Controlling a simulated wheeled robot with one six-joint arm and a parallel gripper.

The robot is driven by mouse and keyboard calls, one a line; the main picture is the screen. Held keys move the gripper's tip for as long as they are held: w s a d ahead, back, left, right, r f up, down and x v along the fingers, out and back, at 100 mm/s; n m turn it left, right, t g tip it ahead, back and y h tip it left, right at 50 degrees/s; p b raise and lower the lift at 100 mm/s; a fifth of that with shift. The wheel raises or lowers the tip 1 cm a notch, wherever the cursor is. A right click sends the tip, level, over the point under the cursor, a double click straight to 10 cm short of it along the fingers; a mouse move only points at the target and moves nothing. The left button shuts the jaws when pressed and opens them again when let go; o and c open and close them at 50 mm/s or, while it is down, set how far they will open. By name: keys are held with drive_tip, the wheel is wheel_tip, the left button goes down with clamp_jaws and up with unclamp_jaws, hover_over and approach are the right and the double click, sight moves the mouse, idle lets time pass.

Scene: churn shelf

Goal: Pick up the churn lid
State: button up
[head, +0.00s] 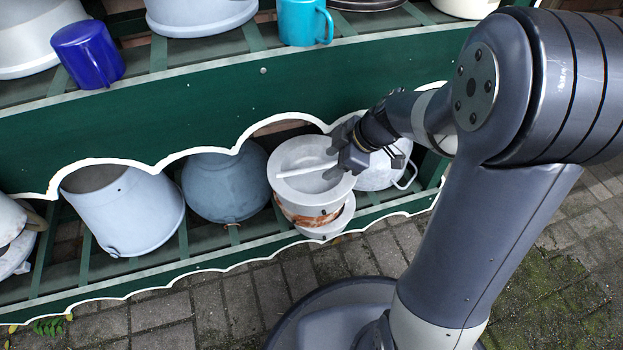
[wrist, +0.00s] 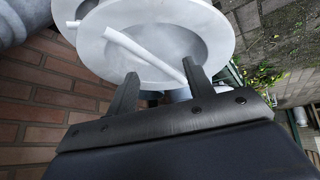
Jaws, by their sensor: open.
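The churn lid (head: 290,187) is a pale grey-white, dish-shaped disc with a wide rim and a light bar handle (head: 305,171) across its hollow. It sits on top of a churn with a rusty brown band (head: 308,218) on the lower shelf. In the wrist view the lid (wrist: 215,38) fills the upper middle, and its bar slants down to the right. My gripper (wrist: 160,72) is open and empty, its fingertips overlapping the lid's near rim in that view. In the head view my gripper (head: 340,150) is at the lid's right edge; contact cannot be told.
A blue-grey round pot (head: 225,188) and a tilted grey bucket (head: 130,215) are left of the churn. A pale pan with a handle (head: 380,175) is close on the right. The green scalloped shelf board (head: 200,110) runs above.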

sight(313, 167)
drive_tip(key=x, duration=0.2)
drive_tip(key=b+x, duration=0.1)
drive_tip(key=x, duration=0.1)
drive_tip(key=a+b+x, duration=0.1)
drive_tip(key=x, duration=0.1)
drive_tip(key=shift+w+r, duration=0.35)
drive_tip(key=shift+r, duration=0.05)
drive_tip(key=shift+c, duration=0.3)
clamp_jaws()
drive_tip(key=shift+r, duration=0.1)
